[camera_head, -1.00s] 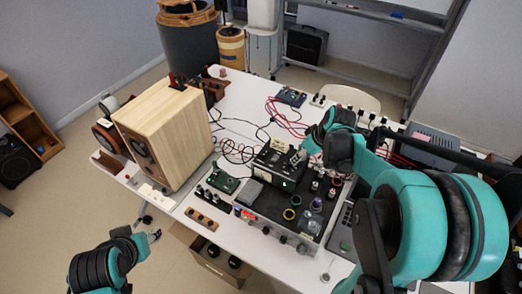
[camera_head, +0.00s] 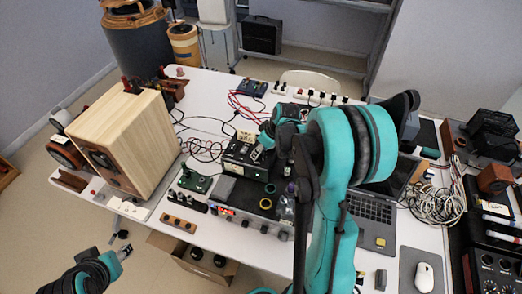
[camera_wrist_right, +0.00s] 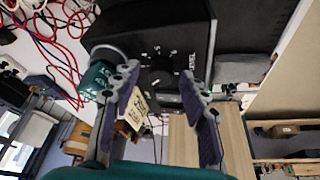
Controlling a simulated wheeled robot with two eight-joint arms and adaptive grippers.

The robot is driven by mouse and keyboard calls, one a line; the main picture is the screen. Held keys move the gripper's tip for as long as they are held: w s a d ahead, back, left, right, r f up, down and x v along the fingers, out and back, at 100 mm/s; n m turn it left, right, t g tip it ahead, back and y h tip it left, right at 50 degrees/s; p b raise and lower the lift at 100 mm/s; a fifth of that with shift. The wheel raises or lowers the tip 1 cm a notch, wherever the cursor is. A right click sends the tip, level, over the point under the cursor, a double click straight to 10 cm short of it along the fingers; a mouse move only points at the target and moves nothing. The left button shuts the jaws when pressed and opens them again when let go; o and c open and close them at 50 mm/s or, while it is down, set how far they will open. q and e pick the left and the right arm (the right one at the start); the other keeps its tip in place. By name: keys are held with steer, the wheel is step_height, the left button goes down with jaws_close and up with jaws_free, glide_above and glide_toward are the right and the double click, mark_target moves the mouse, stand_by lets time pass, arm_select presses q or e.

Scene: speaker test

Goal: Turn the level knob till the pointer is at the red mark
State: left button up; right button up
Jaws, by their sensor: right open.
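A black box (camera_head: 246,158) with a pale paper note (camera_head: 246,138) stands on the equipment in the middle of the table. In the right wrist view the black box (camera_wrist_right: 150,28) shows a dark round knob (camera_wrist_right: 159,77) with white scale marks around it. I cannot make out the pointer or a red mark. My right gripper (camera_wrist_right: 163,108) is open, its two purple-padded fingers on either side of the knob in that view. Whether they touch it I cannot tell. In the head view my right arm partly covers the gripper. My left gripper (camera_head: 122,251) is off the table's front left, far from the box.
A large wooden speaker (camera_head: 130,135) stands at the left of the table. A laptop (camera_head: 370,212), a white mouse (camera_head: 424,277) and coiled cables (camera_head: 432,195) lie to the right. Red and black wires run behind the box. A power strip (camera_head: 310,96) lies along the back edge.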

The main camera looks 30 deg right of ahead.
jaws_close()
steer(key=shift+m, duration=0.3)
steer(key=m+h+b, duration=0.1)
steer(key=m, duration=0.2)
steer(key=shift+a+m+h, duration=0.15)
steer(key=shift+m+h, duration=0.15)
steer(key=m+h, duration=0.1)
steer(key=m, duration=0.1)
steer(key=m+h, duration=0.1)
steer(key=m, duration=0.2)
steer(key=shift+a+b, duration=0.15)
steer(key=shift+b, duration=0.2)
steer(key=m, duration=0.2)
steer(key=m+g+h, duration=0.1)
steer(key=m, duration=0.2)
steer(key=shift+w+g, duration=0.1)
steer(key=shift+g, duration=0.2)
steer(key=m, duration=0.2)
steer(key=m+g+h+b, duration=0.1)
steer(key=m, duration=0.1)
steer(key=shift+w+a+m+g, duration=0.1)
steer(key=shift+m+g, duration=0.2)
steer(key=shift+m, duration=0.1)
